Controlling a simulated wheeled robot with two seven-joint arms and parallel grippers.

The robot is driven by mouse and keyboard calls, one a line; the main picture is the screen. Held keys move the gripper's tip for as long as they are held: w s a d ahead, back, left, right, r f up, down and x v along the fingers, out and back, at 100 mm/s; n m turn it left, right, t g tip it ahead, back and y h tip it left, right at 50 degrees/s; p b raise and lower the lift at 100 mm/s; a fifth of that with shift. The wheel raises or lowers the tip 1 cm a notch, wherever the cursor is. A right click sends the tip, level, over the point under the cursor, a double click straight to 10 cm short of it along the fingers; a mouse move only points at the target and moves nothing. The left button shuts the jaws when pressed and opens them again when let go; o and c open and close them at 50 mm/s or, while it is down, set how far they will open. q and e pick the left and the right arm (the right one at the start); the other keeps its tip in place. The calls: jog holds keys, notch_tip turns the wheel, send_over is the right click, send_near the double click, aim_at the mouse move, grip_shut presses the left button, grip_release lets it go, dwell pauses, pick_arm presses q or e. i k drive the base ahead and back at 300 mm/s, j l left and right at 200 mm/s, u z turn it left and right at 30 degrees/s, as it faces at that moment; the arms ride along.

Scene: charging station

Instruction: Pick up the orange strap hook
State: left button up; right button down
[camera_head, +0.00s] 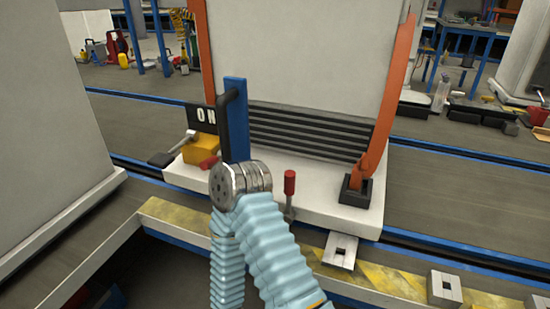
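An orange strap (396,80) runs down the right edge of the pale cabinet. Its lower end narrows to an orange hook (360,173) seated at a black square fitting (355,192) on the white base. Whether the hook is fastened there, I cannot tell. A second orange strap (203,45) runs down the cabinet's left edge; its lower end is hidden behind the blue post and sign.
A light blue ribbed sleeve (270,245) with a round metal end rises at centre front. Near it stand a blue post (236,135) with a black handle, a yellow block (201,152) and a red-handled lever (289,184). A pale panel (45,120) fills the left.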

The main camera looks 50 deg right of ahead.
aim_at(355, 184)
jog(key=k+l+z, duration=0.1)
jog(key=k, duration=1.05)
jog(key=j+z, duration=0.15)
jog(key=z, duration=1.8)
jog(key=i+j, duration=0.15)
jog(key=j, duration=0.2)
jog(key=i+j+z, duration=0.1)
jog(key=j, duration=0.3)
jog(key=i+j, duration=0.15)
jog(key=j, duration=0.2)
jog(key=i+j+z, duration=0.1)
jog(key=j, duration=0.3)
jog(key=i, duration=0.05)
